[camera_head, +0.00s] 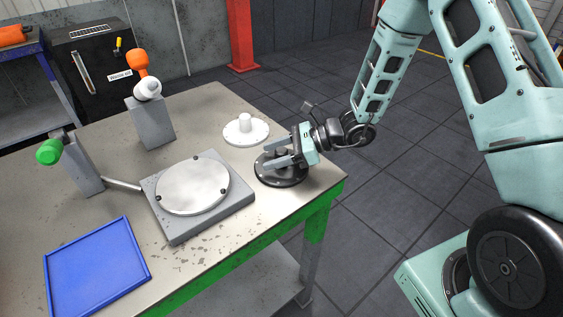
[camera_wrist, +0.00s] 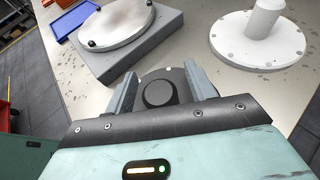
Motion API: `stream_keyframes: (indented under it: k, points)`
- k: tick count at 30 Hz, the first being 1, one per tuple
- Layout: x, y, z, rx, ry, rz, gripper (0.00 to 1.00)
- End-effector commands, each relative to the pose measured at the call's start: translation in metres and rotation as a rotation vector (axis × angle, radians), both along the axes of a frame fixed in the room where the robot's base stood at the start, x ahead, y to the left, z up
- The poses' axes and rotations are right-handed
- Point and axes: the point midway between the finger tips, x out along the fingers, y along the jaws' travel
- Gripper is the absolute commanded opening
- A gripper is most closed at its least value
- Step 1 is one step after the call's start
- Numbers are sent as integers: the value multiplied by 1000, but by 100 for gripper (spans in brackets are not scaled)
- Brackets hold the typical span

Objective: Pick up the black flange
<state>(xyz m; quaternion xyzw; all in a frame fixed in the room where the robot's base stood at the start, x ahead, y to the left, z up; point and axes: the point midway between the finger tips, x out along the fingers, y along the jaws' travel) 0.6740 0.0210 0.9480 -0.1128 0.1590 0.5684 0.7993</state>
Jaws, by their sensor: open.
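The black flange (camera_head: 283,174) lies flat on the table near its right corner, a dark disc with a raised centre hub. My gripper (camera_head: 272,157) is open at the flange, reaching in from the right, with its fingers over the disc. In the wrist view, the flange's round hub (camera_wrist: 158,92) shows between the two spread fingers of my gripper (camera_wrist: 160,88). I cannot tell whether the fingers touch the hub. The lower part of the flange is hidden behind the gripper body in the wrist view.
A white flange (camera_head: 246,132) with an upright stub stands just behind. A grey fixture block with a round metal plate (camera_head: 192,186) sits to the left. A blue tray (camera_head: 97,268) lies front left. Grey posts with an orange (camera_head: 137,63) and a green knob (camera_head: 49,151) stand farther left.

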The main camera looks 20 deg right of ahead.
Motion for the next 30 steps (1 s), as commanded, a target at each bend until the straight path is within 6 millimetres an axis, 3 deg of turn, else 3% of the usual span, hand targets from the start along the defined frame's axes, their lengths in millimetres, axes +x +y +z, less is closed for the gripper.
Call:
stream_keyframes:
  k: [5,12,23,30]
  points:
    - [0,0,0,0,-1,0,55]
    - [0,0,0,0,0,0,0]
    - [1,0,4,2,-4,0,0]
    - [1,0,32,0,-9,1,0]
